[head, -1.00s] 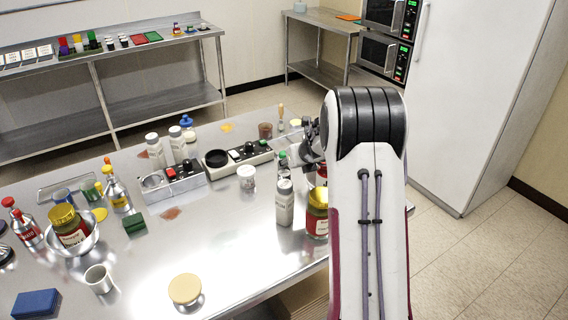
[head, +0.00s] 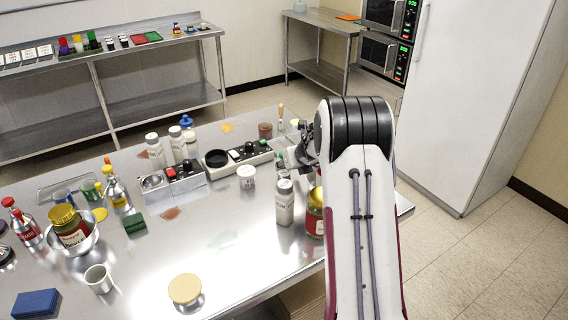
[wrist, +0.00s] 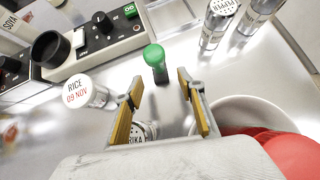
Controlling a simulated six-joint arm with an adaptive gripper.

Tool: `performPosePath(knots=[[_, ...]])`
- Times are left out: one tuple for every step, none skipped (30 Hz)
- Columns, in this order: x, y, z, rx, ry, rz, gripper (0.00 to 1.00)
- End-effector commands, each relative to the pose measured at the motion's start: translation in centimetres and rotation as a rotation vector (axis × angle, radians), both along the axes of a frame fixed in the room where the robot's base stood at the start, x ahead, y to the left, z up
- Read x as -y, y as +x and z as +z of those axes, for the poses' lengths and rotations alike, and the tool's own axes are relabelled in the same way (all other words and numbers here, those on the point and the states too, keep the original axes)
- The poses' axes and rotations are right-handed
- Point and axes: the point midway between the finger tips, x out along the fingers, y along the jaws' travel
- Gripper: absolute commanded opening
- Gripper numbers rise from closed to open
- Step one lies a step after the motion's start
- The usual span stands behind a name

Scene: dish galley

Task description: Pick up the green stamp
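A green round-topped thing (wrist: 155,57), which looks like the green stamp, stands upright on the steel table in the wrist view. It is just beyond my fingertips, roughly in line with the gap between them and a little left of centre. My gripper (wrist: 160,80) is open, with its yellow-padded fingers apart and nothing between the tips. In the head view my gripper (head: 303,153) is low over the table's far right part, partly hidden by my arm.
A jar marked RICE (wrist: 88,93) stands left of my fingers. A white bowl with red contents (wrist: 262,112) is close on the right. Shakers (wrist: 218,22) and a control panel (wrist: 100,40) lie beyond. A green block (head: 134,224) sits on the table's left side.

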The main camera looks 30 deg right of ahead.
Motion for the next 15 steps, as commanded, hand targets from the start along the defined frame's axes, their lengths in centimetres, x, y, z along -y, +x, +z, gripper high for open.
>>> performPosePath(knots=[[0.0,0.4,-0.5,-0.001,0.0,0.001,0.39],[0.1,0.6,-0.7,-0.001,-0.001,0.001,0.39],[0.1,0.9,-1.0,-0.001,-0.001,0.001,0.39],[0.2,1.0,-1.2,-0.001,-0.001,0.001,0.39],[0.2,1.2,-1.4,-0.001,-0.001,0.001,0.39],[0.3,1.5,-1.6,-0.001,-0.001,0.001,0.39],[0.3,1.7,-1.8,-0.001,0.0,0.0,0.39],[0.3,1.9,-2.0,-0.001,0.0,0.0,0.39],[0.4,2.1,-2.2,-0.001,0.0,0.0,0.39],[0.4,2.3,-2.3,-0.001,0.0,0.0,0.39],[0.5,2.4,-2.5,-0.001,-0.001,-0.001,0.39],[0.5,2.5,-2.6,-0.001,-0.001,0.0,0.39],[0.5,2.6,-2.7,-0.001,-0.001,0.0,0.39],[0.5,2.7,-2.8,-0.001,-0.001,0.0,0.39],[0.5,2.8,-2.8,0.0,-0.001,0.0,0.39]])
